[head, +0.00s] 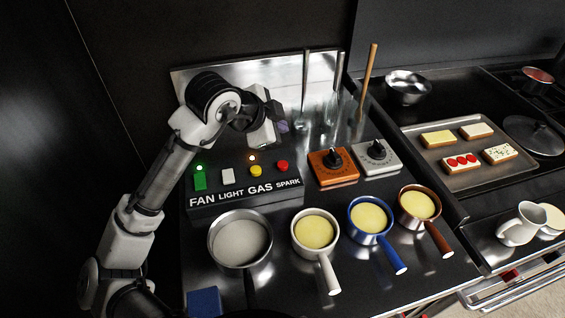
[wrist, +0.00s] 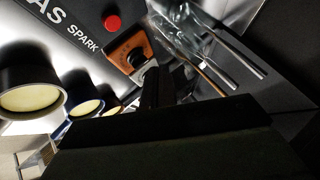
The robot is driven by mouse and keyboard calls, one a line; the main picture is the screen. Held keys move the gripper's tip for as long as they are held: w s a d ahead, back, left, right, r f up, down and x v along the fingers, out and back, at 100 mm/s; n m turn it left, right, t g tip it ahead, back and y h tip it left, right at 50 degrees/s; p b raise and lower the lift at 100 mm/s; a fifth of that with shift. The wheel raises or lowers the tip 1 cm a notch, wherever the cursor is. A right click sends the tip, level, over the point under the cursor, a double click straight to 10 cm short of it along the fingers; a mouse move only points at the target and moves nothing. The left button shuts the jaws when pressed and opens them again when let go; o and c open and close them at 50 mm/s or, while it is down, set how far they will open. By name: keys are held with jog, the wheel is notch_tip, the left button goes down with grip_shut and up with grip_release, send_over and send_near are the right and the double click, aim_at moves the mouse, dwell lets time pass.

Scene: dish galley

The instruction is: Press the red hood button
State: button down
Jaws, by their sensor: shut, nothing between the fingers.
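The red button (head: 282,165) is the rightmost on the black control panel (head: 235,199), above the word SPARK. It also shows near the top of the wrist view (wrist: 112,22), uncovered. Green (head: 200,181), white (head: 227,174) and yellow (head: 255,171) buttons sit to its left. Small lights glow above the green and yellow buttons; I see none lit above the red. My gripper (head: 284,127) is raised behind the red button in the head view, apart from it, shut and empty. Its dark fingers show in the middle of the wrist view.
An orange knob box (head: 333,167) and a silver one (head: 376,157) stand right of the panel. Upright utensils (head: 340,95) stand behind them. A steel pot (head: 240,239) and several small pans (head: 316,232) line the front. A food tray (head: 432,156) is farther right.

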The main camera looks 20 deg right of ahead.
aim_at(279, 166)
jog(key=shift+f+b, duration=2.95)
jog(key=shift+f, duration=1.4)
jog(key=shift+f+b, duration=0.45)
jog(key=shift+f+b, duration=0.45)
jog(key=shift+r, duration=0.1)
jog(key=shift+r+p, duration=0.65)
jog(key=shift+r, duration=0.15)
jog(key=shift+r+p, duration=1.9)
jog(key=shift+r, duration=0.7)
